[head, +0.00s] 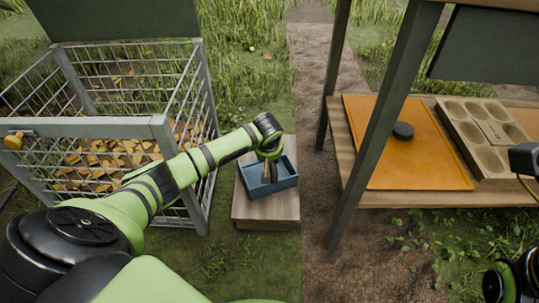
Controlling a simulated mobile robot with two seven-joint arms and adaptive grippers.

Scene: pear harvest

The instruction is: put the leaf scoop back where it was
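My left arm reaches from the lower left to a blue tray (285,183) on a low wooden block. My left gripper (269,172) points down into the tray. A small tan piece, perhaps the handle of the leaf scoop (266,171), shows at its fingertips. The wrist and fingers hide most of it, so I cannot tell whether the fingers are closed on it. No other scoop is recognisable. Dark parts of my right arm show at the lower right corner; its fingertips are not visible.
A wire crate (160,128) holding many brownish-yellow pieces stands left of the wooden block (266,211). A dark post stands before the bench.

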